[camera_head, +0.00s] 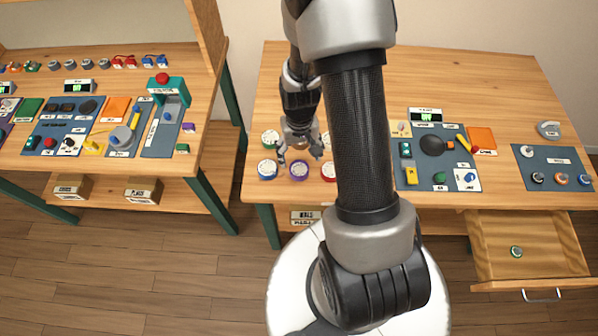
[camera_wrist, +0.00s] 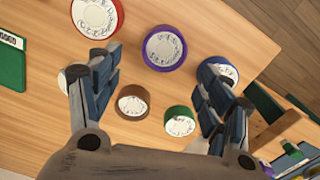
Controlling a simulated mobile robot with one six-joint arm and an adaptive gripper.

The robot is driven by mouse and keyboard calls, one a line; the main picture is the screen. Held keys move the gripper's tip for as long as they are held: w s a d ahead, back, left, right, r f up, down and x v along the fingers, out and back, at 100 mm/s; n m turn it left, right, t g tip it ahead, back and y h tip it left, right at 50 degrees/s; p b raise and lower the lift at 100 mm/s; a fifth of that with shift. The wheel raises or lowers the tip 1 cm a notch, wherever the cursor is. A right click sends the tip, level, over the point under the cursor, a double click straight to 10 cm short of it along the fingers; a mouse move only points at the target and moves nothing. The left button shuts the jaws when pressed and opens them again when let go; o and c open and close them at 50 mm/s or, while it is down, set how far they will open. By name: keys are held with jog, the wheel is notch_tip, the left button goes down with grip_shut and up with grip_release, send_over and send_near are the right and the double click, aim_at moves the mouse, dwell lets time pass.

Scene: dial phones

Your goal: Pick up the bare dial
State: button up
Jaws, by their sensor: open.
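Several round dials with white faces stand in two rows on the right-hand table. In the wrist view, a brown-rimmed dial (camera_wrist: 133,100) and a green one (camera_wrist: 180,120) lie between my fingers. A pale dial (camera_wrist: 63,78), seemingly without a coloured rim, is mostly hidden behind the left finger. It may be the bare dial, but I cannot tell for sure. My gripper (camera_wrist: 172,82) is open and empty, pointing down above the dials. In the head view my gripper (camera_head: 300,155) covers the middle of the back row.
Red (camera_wrist: 97,15), purple (camera_wrist: 164,48) and blue (camera_wrist: 218,72) dials form the front row, close by. Panels with knobs (camera_head: 437,175) lie right on the table (camera_head: 490,75). An open drawer (camera_head: 540,240) holds a small green-rimmed item (camera_head: 516,251). Another table (camera_head: 215,80) stands left.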

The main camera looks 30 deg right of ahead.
aim_at(299, 169)
jog(key=shift+s+a+f+b, duration=0.15)
jog(key=shift+f+b, duration=0.4)
jog(key=shift+f, duration=0.85)
jog(key=shift+s+a+f+b, duration=0.1)
jog(key=shift+f+b, duration=0.4)
jog(key=shift+f, duration=0.85)
jog(key=shift+r, duration=0.1)
jog(key=c, duration=1.2)
